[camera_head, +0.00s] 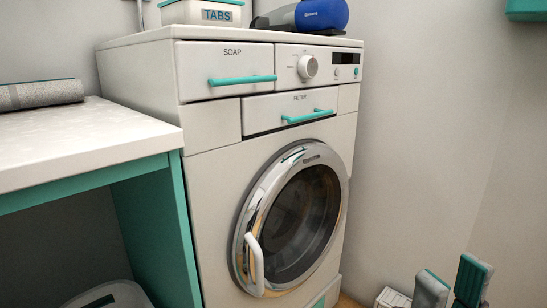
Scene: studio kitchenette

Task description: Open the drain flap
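The white washing machine (212,170) stands in the middle. At its foot is a pale panel with a teal part (318,302), cut off by the bottom edge; this looks like the drain flap, and I cannot tell whether it is shut. Higher up is a small front panel (262,117) with a teal handle and a label too small to read surely. My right gripper (452,284) is at the bottom right, to the right of the machine and apart from it. Its two grey-and-teal fingers are spread, with nothing seen between them. My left gripper is not in view.
The round door (296,215) with its white handle (255,264) is closed. A soap drawer (226,66) is above. A counter (78,140) with a rolled grey mat (40,95) adjoins on the left. A small white box-like thing (393,298) is low beside the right gripper.

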